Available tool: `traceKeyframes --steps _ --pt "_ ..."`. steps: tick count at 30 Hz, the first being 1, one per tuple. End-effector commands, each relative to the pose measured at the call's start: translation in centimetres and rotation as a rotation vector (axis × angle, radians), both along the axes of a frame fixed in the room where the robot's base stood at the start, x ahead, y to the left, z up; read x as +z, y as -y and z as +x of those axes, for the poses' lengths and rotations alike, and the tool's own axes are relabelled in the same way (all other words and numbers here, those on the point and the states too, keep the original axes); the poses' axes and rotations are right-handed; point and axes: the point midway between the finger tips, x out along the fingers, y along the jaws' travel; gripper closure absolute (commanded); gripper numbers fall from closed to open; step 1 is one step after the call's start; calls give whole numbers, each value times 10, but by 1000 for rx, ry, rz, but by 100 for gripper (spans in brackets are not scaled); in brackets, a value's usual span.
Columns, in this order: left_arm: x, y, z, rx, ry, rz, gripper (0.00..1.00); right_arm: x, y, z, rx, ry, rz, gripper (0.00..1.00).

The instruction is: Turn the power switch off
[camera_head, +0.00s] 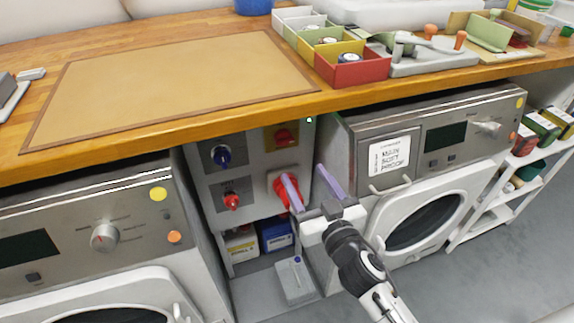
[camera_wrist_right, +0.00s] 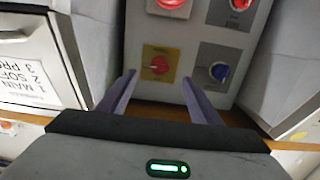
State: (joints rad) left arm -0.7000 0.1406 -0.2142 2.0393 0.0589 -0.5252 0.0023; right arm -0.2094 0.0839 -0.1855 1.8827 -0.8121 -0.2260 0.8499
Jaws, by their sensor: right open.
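A grey control panel (camera_head: 247,194) between two washing machines carries a blue knob (camera_head: 221,156), a red knob on a yellow plate (camera_head: 283,137), a small red knob (camera_head: 232,200) and a larger red handle (camera_head: 281,192). I cannot read which is the power switch. My right gripper (camera_head: 302,172) is open and empty in front of the panel, one finger partly covering the larger handle. In the wrist view, upside down, the red knob on the yellow plate (camera_wrist_right: 158,66) lies beyond the gap between the fingertips (camera_wrist_right: 159,77), apparently untouched. My left gripper is not in view.
The wooden worktop (camera_head: 230,118) overhangs the panel. The right machine (camera_head: 430,150), with a labelled drawer, stands close beside my gripper. A small grey object (camera_head: 294,282) with a blue top is below.

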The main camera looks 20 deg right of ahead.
Motion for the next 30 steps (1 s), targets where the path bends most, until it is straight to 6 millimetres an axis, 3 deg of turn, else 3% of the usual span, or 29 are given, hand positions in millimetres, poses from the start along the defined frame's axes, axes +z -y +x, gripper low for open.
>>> traceKeyframes --steps 3,8,21,30 --pt "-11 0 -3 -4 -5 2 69 8 -1 12 2 53 4 42" --pt "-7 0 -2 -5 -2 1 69 14 -2 30 2 64 3 42" --pt "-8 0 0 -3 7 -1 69 12 -4 103 1 60 2 42" --pt "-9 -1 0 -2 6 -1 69 12 -4 115 1 58 3 42"
